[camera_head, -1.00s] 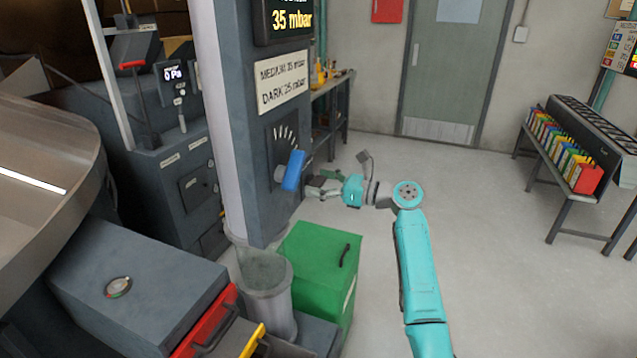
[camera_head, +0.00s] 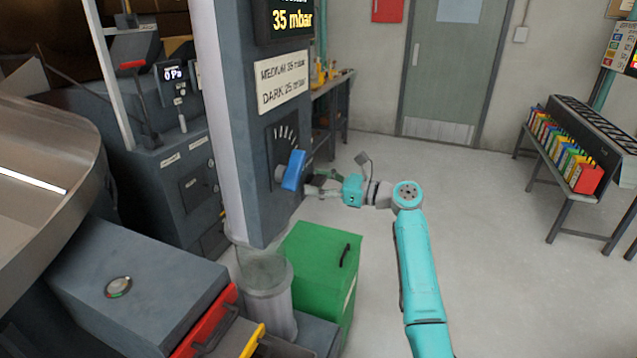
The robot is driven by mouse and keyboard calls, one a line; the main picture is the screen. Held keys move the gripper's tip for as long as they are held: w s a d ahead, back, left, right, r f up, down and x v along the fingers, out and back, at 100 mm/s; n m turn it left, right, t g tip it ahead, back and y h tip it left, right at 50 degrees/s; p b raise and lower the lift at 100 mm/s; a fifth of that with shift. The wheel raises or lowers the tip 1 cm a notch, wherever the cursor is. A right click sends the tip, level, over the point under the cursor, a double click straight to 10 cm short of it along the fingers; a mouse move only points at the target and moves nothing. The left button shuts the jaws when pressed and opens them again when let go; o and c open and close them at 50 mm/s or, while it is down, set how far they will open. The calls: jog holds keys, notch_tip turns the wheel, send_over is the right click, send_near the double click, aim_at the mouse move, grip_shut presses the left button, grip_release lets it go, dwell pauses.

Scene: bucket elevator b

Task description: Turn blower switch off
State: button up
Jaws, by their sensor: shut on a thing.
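A blue handle (camera_head: 292,171) sticks out from a dial with white scale marks (camera_head: 285,138) on the front of the grey column. It is tilted, its top leaning to the right. My gripper (camera_head: 306,181) reaches it from the right and is shut on it; the handle and shadow partly hide the fingertips. My teal arm stretches in from the lower right. No switch reads clearly as the blower switch.
A display (camera_head: 291,20) above the dial reads 35 mbar, over a sign (camera_head: 283,82) with medium and dark values. A green box (camera_head: 318,262) and a clear cylinder (camera_head: 268,290) stand below the handle. Open floor lies to the right, before a bench with coloured files (camera_head: 565,150).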

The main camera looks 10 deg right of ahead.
jog(key=n, duration=0.8)
jog(key=shift+s+f, duration=0.1)
jog(key=n, duration=0.4)
jog(key=shift+f+n, duration=0.1)
jog(key=shift+n, duration=0.2)
jog(key=shift+a+n, duration=0.1)
jog(key=shift+n, duration=1.8)
jog(key=shift+f, duration=0.1)
jog(key=o, duration=1.2)
jog(key=shift+c, duration=0.2)
jog(key=shift+s, duration=0.1)
